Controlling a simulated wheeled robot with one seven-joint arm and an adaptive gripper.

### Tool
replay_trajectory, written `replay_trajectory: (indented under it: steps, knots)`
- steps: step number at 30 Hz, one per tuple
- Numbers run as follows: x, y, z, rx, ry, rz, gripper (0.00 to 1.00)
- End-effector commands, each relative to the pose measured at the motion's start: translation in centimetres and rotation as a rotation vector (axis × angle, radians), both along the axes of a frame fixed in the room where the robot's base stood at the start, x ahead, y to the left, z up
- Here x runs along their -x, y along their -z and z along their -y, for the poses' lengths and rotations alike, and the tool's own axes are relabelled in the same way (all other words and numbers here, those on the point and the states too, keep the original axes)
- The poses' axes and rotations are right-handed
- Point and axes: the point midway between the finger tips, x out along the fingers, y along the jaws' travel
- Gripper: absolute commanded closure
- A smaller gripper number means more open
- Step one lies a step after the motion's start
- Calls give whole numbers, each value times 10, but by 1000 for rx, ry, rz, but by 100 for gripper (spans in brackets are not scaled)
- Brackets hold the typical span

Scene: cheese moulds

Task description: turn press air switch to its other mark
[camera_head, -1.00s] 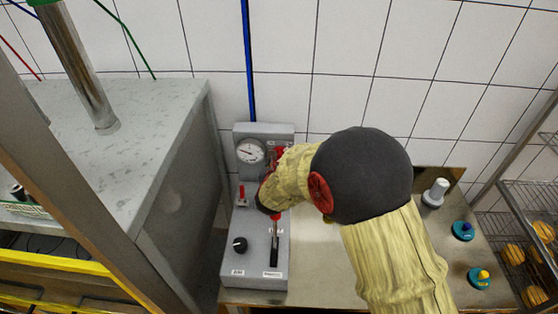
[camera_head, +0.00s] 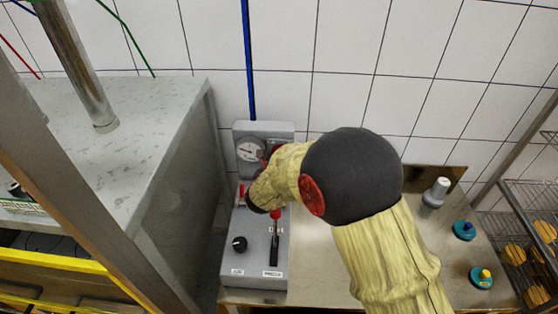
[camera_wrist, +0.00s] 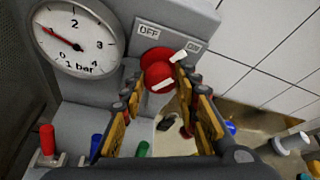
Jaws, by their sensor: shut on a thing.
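The press air switch (camera_wrist: 157,62) is a red round knob with white marks on a grey panel, below an OFF label (camera_wrist: 148,31) and an ON label (camera_wrist: 194,46). In the wrist view my gripper (camera_wrist: 157,80) has a finger on each side of the knob and is shut on it. A white bar at the knob's upper right points up and right, toward the ON side. In the head view my wrist covers most of the knob and the labels. The grey control box (camera_head: 240,270) stands against the tiled wall.
A pressure gauge (camera_wrist: 75,38) sits left of the switch. A red lever (camera_head: 241,194), a black knob (camera_head: 239,244) and a slotted lever (camera_head: 275,245) share the box.

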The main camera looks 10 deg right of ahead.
Motion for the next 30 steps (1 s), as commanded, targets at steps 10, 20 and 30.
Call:
replay_trajectory:
  steps: [10,20,30]
  knots:
    - [-1,4,-4,310,-2,-99,95]
    - [-2,6,-6,610,-1,-197,95]
    - [-2,9,-7,914,-1,-296,95]
